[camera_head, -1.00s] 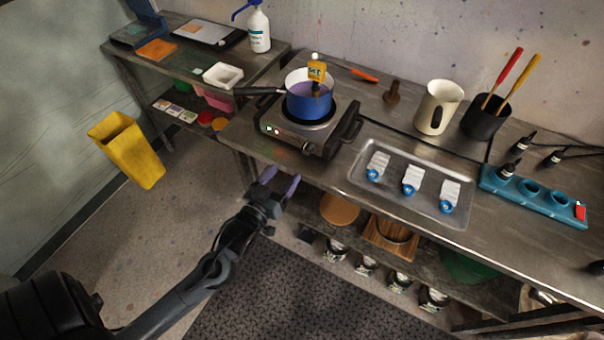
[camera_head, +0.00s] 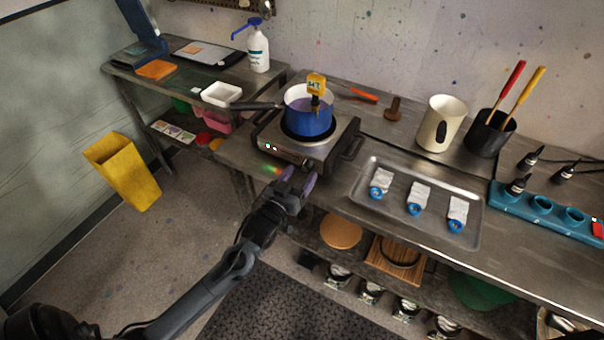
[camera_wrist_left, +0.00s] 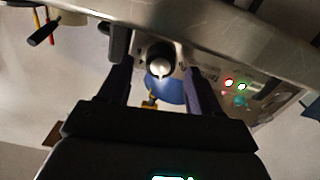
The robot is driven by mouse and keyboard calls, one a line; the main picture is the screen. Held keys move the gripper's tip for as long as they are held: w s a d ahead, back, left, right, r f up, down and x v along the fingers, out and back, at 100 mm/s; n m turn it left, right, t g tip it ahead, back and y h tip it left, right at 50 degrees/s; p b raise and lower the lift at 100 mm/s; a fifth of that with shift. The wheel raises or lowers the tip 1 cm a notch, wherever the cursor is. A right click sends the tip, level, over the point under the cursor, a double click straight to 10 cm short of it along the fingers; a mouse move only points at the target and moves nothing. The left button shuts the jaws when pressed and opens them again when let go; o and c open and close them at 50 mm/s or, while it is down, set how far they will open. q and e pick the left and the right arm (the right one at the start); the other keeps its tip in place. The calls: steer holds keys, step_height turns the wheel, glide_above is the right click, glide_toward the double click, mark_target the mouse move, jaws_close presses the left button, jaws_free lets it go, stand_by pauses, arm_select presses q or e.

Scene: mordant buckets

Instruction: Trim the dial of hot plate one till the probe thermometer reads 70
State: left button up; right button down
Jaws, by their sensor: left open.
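The hot plate (camera_head: 273,133) stands on the bench, with a blue pot (camera_head: 308,122) of purple liquid on it. The yellow probe thermometer (camera_head: 316,84) stands at the pot; its digits are too small to read surely. My left gripper (camera_head: 297,180) is open just in front of the hot plate's front panel. In the left wrist view, the dark dial with a pale centre (camera_wrist_left: 160,62) shows between and beyond the open fingers of the left gripper (camera_wrist_left: 155,85); I see no clear contact. A red and a green light (camera_wrist_left: 235,85) glow beside it. My right gripper is not in view.
A metal tray (camera_head: 365,205) with small packets lies right of the hot plate. A cream jug (camera_head: 440,123) and a black pot with two handled tools (camera_head: 489,135) stand behind it. The pot's handle points left towards a white dish (camera_head: 222,94).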

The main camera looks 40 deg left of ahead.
arm_select(q)
steer(key=shift+x, duration=0.8)
